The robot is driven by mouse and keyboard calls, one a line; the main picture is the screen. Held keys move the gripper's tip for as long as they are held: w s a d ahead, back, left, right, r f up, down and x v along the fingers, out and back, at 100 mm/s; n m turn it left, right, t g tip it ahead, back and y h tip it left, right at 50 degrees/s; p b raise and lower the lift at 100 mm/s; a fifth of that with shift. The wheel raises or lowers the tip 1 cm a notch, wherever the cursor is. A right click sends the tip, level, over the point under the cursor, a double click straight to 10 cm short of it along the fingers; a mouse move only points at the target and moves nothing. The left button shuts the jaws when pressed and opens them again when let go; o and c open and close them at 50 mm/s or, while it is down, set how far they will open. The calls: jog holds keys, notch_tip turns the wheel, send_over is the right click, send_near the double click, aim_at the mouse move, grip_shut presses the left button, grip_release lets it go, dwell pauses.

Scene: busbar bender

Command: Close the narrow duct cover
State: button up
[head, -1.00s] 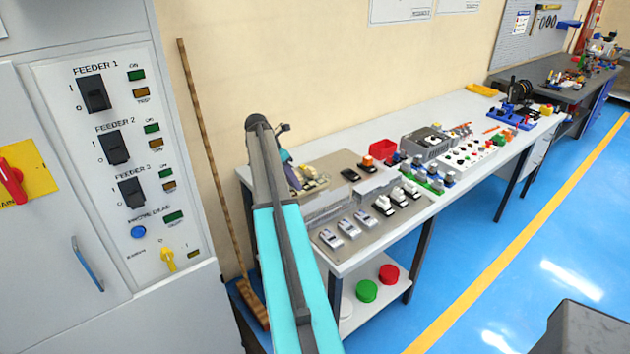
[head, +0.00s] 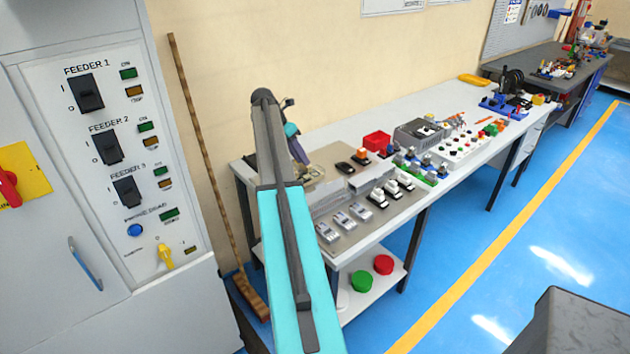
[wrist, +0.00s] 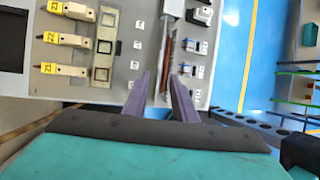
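A narrow grey duct (wrist: 168,48) runs up the picture between my fingers in the wrist view, with reddish-brown strips showing along its inside. I cannot tell exactly how its cover sits. In the head view, low light-grey duct-like strips (head: 330,203) lie on a grey board on the bench, partly behind my arm. My gripper (wrist: 161,74) is open, its two purple fingers apart and pointing toward the board, with nothing seen between the tips in contact. In the head view my gripper (head: 299,150) hangs over the bench's left end, small and partly hidden.
Yellow-tagged beige parts (wrist: 66,41) and white switch modules (wrist: 198,17) flank the duct. The bench (head: 425,118) also carries a red bin (head: 377,140) and several small devices. A feeder cabinet (head: 110,150) and broom (head: 205,150) stand at left.

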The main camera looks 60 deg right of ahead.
jog(key=p, duration=0.4)
send_near(320, 191)
jog(key=x, duration=0.2)
jog(key=d+x, duration=0.1)
jog(key=x, duration=0.2)
grip_shut()
